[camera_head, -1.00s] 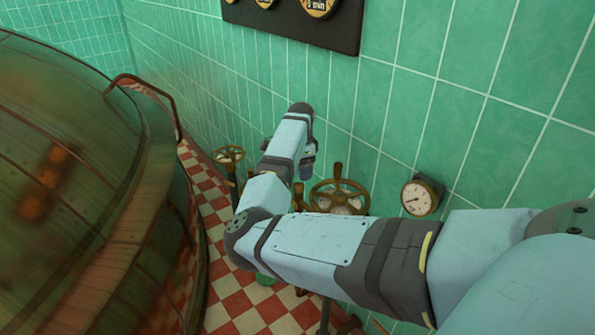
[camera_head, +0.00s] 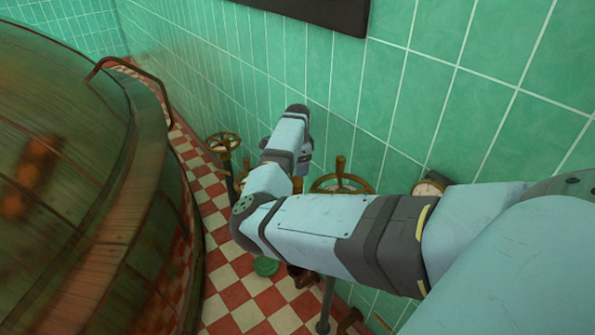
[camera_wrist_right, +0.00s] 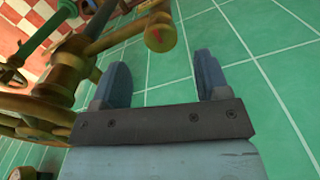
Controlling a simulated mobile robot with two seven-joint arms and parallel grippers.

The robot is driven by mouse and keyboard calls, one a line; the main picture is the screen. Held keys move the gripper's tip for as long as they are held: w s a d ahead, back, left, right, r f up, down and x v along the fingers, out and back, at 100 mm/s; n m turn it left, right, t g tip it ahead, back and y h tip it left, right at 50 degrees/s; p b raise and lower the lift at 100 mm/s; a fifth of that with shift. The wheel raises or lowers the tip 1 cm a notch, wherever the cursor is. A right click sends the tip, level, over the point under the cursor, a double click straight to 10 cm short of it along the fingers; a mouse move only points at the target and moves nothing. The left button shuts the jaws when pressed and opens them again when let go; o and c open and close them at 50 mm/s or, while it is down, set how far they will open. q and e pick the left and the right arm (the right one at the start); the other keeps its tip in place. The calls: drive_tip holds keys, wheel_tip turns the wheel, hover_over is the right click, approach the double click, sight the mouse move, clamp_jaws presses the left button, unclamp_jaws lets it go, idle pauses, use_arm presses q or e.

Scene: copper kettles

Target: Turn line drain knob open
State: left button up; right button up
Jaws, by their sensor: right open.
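Several valve wheels stand by the green tiled wall, and I cannot tell which one is the line drain knob. A brass handwheel (camera_head: 342,184) is partly hidden behind my right arm, and another handwheel (camera_head: 223,142) is further left. A small green wheel (camera_head: 265,266) sits low near the floor. In the right wrist view, a brass fitting with a red-marked round end (camera_wrist_right: 160,38) lies just beyond and between the fingertips. My right gripper (camera_wrist_right: 160,72) is open and empty, its fingers pointing along the wall. My left gripper is not in view.
A large copper kettle (camera_head: 70,190) with a rail (camera_head: 130,72) fills the left. A gauge (camera_head: 428,188) shows partly above my arm. Brass pipes (camera_wrist_right: 85,55) crowd the left of the wrist view.

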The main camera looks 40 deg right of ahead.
sight(298, 181)
wheel_tip(298, 181, down, 6)
drive_tip(key=shift+r, duration=0.1)
drive_tip(key=c, duration=0.9)
drive_tip(key=shift+c, duration=0.2)
drive_tip(key=shift+r, duration=0.1)
